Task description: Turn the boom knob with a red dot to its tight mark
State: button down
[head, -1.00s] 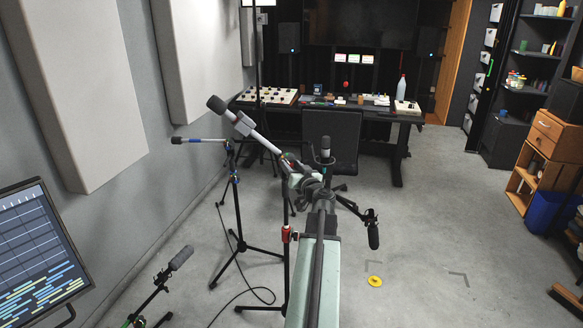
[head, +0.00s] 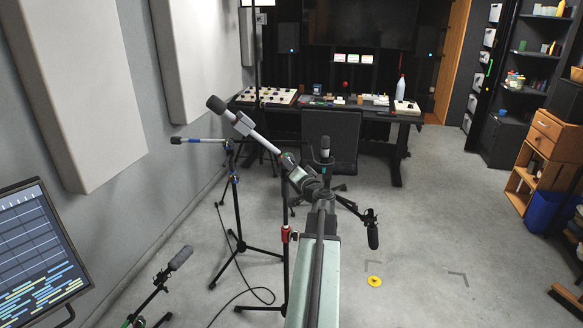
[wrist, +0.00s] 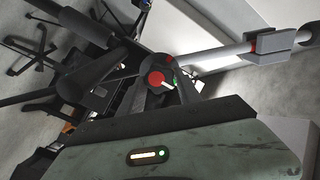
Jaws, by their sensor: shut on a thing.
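The boom knob with a red dot (wrist: 156,79) shows in the middle of the wrist view. A short white line on its face (wrist: 168,86) points to the lower right, close to a small green mark (wrist: 176,82). A small red mark (wrist: 169,60) sits above right of the knob. My gripper (wrist: 158,90) is shut on the knob, with dark fingers on either side that hide its rim. In the head view my gripper (head: 291,166) is at the joint of the grey boom (head: 262,144), which carries a dark microphone; the knob's face is hidden there.
Another stand with a blue-banded microphone (head: 200,140) is to the left, and a low microphone (head: 180,258) is at lower left. A dark microphone (head: 372,236) hangs right of my arm. A chair (head: 331,138) and desk stand behind.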

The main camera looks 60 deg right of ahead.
dwell(0.4)
jog(key=c, duration=0.8)
grip_release()
jog(key=shift+c, duration=0.2)
jog(key=v, duration=0.8)
jog(key=shift+r, duration=0.1)
jog(key=shift+d, duration=0.1)
